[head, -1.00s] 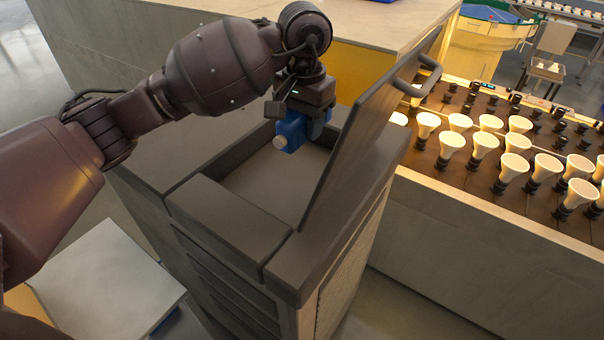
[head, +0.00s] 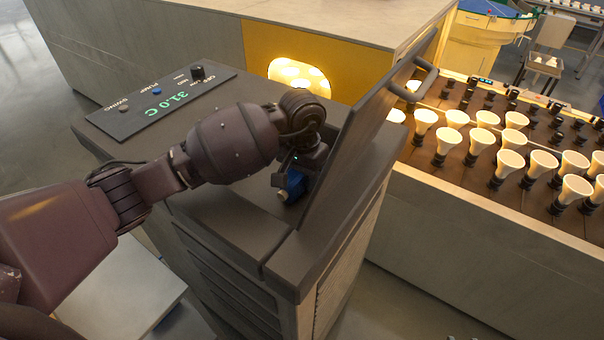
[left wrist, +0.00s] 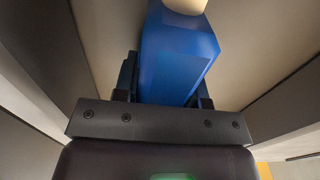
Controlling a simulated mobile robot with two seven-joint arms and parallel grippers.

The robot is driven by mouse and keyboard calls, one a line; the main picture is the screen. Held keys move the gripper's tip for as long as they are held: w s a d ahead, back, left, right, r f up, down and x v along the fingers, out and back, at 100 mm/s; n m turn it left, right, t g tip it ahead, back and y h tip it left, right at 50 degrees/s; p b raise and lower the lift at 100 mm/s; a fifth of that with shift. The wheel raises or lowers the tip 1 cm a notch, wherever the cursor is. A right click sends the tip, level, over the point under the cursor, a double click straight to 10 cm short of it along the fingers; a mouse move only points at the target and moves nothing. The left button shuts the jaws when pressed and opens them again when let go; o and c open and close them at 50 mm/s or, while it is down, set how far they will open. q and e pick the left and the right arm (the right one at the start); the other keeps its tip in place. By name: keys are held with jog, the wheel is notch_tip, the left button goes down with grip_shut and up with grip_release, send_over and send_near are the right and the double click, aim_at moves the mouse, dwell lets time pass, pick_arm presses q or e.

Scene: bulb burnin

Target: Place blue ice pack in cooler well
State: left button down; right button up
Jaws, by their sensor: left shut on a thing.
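The blue ice pack (head: 294,186) with a pale cap is held low at the cooler's opening, next to the raised lid. It also shows large in the left wrist view (left wrist: 178,58), between the fingers. My left gripper (head: 284,180) is shut on it, reaching down into the well. The cooler (head: 215,215) is a dark cabinet with an open well in its top. The well is mostly hidden behind my arm; its pale inside walls (left wrist: 105,35) surround the pack in the left wrist view. My right gripper is not in view.
The raised dark lid (head: 355,140) with a handle stands close to the right of my gripper. A control panel (head: 160,103) reading 31.0 C is at the cooler's back left. Several white bulbs (head: 510,163) stand on a rack at the right.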

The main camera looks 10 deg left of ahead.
pick_arm(q)
jog(key=shift+f, duration=0.1)
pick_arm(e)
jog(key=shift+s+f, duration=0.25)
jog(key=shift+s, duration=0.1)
pick_arm(q)
jog(key=shift+f, duration=0.1)
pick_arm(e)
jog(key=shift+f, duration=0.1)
pick_arm(q)
jog(key=c, duration=0.9)
grip_release()
jog(key=shift+c, duration=0.2)
jog(key=shift+o, duration=1.2)
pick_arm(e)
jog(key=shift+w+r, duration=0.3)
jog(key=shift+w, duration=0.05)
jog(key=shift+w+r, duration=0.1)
